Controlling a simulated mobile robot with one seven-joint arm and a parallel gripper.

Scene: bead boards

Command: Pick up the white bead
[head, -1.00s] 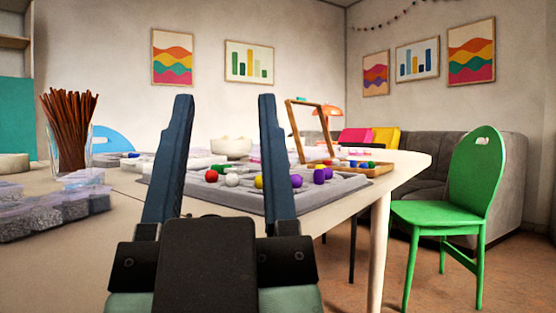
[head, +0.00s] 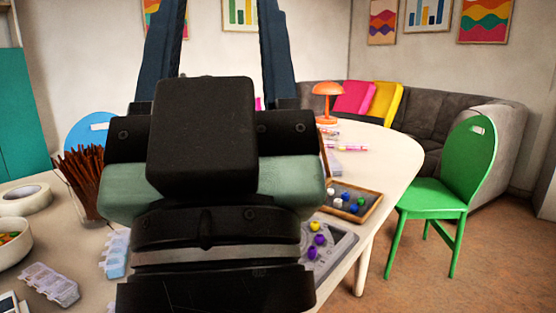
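My gripper (head: 219,25) is raised in front of the camera, its two dark blue fingers wide apart. Only wall and pictures show between them, and the fingertips run out of the top of the view. The grey bead board (head: 338,248) lies on the table, mostly hidden behind my arm. A yellow bead (head: 315,226) and purple beads (head: 319,240) show at its right side. The white bead seen on the board earlier is hidden now. Another small white bead (head: 337,203) appears in the wooden tray (head: 373,210) with blue and green beads.
On the left of the table are a glass of brown sticks (head: 82,178), a tape roll (head: 24,199), a white bowl (head: 14,243) and a clear bead box (head: 48,284). A green chair (head: 452,195) stands at right.

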